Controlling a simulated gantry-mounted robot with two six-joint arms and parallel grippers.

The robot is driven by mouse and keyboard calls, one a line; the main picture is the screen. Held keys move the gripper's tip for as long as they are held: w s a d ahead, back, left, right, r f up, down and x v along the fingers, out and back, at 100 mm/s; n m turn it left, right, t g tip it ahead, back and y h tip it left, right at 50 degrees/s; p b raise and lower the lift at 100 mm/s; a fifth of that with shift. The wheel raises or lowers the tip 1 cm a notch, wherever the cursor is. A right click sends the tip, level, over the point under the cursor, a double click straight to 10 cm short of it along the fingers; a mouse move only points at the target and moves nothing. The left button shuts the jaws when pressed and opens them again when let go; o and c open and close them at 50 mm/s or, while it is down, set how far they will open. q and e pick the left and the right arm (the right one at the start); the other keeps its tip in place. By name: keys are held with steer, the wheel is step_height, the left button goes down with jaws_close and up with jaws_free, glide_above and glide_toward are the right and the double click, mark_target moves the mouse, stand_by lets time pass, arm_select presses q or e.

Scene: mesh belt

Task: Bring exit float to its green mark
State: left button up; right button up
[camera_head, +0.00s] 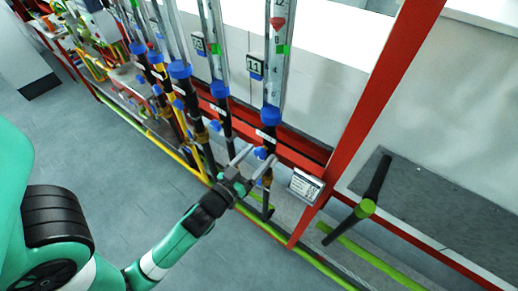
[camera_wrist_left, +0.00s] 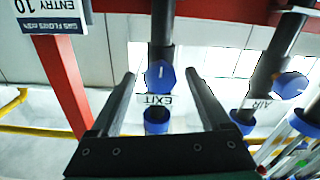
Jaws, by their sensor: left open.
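The exit flow tube (camera_head: 271,75) is the rightmost tube in the head view, with a blue collar at its base. A red float (camera_head: 277,23) sits near its top, above the green mark (camera_head: 283,49). The EXIT label (camera_wrist_left: 156,100) appears upside down in the left wrist view. A blue round knob (camera_wrist_left: 160,76) on a dark pipe lies beside it. My left gripper (camera_head: 257,159) is open, its fingers on either side of the knob's line in the left wrist view. Whether they touch the knob is unclear. My right gripper is out of view.
Neighbouring tubes with blue fittings stand left of the exit tube; an AIR label (camera_wrist_left: 258,104) shows in the left wrist view. A red frame post (camera_head: 378,85) rises to the right. A green-hubbed handle (camera_head: 366,207) lies farther right. Grey floor is open at left.

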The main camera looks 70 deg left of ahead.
arm_select(q)
steer(key=shift+w+a, duration=0.3)
steer(key=shift+w, duration=0.15)
jaws_close()
stand_by(0.3)
steer(key=m+p, duration=0.1)
steer(key=m, duration=0.3)
steer(key=m+p, duration=0.1)
steer(key=m, duration=0.3)
steer(key=shift+m, duration=0.4)
stand_by(0.4)
jaws_free()
